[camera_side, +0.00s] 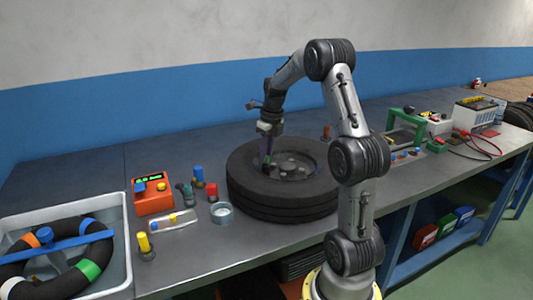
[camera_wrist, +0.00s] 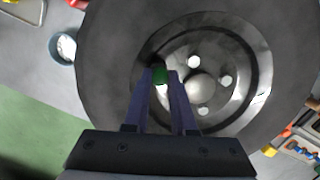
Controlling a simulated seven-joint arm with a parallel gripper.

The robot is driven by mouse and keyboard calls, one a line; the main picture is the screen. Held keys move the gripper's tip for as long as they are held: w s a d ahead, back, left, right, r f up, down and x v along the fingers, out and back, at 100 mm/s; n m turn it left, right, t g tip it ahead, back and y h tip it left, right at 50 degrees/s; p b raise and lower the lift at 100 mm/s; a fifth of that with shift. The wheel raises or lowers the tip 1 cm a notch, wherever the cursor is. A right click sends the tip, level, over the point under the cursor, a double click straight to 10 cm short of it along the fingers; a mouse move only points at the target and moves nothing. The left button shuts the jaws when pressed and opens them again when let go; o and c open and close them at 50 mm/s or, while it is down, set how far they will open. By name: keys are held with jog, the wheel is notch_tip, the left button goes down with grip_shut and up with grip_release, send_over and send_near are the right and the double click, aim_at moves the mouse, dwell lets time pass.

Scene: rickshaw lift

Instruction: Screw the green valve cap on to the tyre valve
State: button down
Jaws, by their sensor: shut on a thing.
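The tyre (camera_side: 270,196) lies flat on the workbench around a metal wheel rim with several bolts; it fills much of the wrist view (camera_wrist: 105,40). My gripper (camera_side: 267,160) points down over the inner edge of the tyre, on the left side of the wheel. In the wrist view my gripper (camera_wrist: 163,80) is shut on the green valve cap (camera_wrist: 160,74), which shows between the fingertips. A small pale spot shows just below the cap. The tyre valve is not clearly visible, and I cannot tell whether the cap touches it.
An orange device (camera_side: 152,194), small coloured-top items and a round metal dish (camera_side: 222,213) stand left of the tyre. A white tub (camera_side: 122,240) holds a ring-shaped tube. A green-framed stand (camera_side: 405,125) is to the right.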

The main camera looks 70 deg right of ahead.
jog(key=shift+d, duration=0.15)
jog(key=c, duration=1)
grip_release()
